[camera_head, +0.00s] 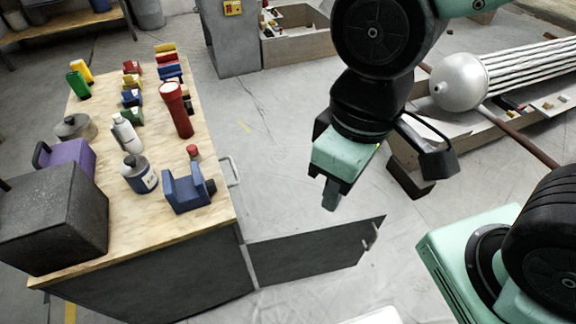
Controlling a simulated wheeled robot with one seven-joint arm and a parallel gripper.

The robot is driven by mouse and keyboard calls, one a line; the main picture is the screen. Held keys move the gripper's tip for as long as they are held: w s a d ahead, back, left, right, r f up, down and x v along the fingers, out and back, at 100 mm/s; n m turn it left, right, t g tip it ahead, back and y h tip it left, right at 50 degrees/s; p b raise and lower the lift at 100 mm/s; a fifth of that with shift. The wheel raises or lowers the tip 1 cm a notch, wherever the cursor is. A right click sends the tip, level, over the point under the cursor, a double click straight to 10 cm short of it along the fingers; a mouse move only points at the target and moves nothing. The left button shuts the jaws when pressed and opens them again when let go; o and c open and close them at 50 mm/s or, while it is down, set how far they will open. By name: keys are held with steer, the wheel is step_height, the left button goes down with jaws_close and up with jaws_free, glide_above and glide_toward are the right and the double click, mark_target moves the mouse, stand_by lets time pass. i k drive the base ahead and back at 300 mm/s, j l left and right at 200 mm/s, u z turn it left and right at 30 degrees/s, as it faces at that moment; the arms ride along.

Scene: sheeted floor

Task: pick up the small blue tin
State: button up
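I see two small blue items that could be the small blue tin, both at the back of the wooden bench top (207,200). One blue item (132,97) stands in a row of small coloured pieces. Another blue item (170,72) stands just to its right, behind the red torch (177,110). They are too small to tell which is the tin. My gripper (331,196) hangs over the floor to the right of the bench, pointing down and well apart from both items. Its fingers show edge-on, so their opening is unclear.
A blue vise-like block (187,190), a dark bottle (138,174), a white bottle (126,134) and a dark grey box (52,222) crowd the bench's nearer part. An open grey door (310,248) juts right from the bench. The floor between bench and gripper is clear.

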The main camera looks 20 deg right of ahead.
mark_target(146, 181)
steer(key=k+l+u, duration=0.2)
steer(key=i+j, duration=0.1)
steer(key=j, duration=0.3)
steer(key=i+j, duration=0.1)
steer(key=j, duration=0.75)
steer(key=i+j, duration=0.15)
steer(key=j, duration=0.25)
steer(key=i+j, duration=0.25)
steer(key=i, duration=0.2)
